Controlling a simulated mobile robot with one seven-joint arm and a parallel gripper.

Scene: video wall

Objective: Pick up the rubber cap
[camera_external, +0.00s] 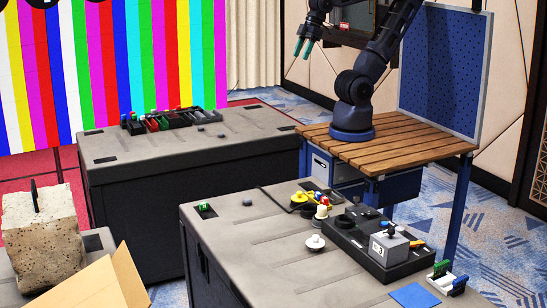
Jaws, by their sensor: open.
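My gripper (303,51) is open and empty, its two green-tipped fingers pointing down at the top middle of the view. It is high above the tables and touches nothing. I cannot tell for sure which thing is the rubber cap. Small dark pieces that could be it lie on the far grey case, one dark piece (201,128) and another (222,136). A further dark piece (247,202) lies on the near grey case. A round white piece with a knob (315,243) also sits on the near case, apart from my gripper.
The far grey case (250,122) bears a row of black trays (165,120) with coloured parts. The near grey case (225,235) bears a black control box (375,245) and yellow parts (300,197). A stone block (45,230) and cardboard (105,285) stand front left.

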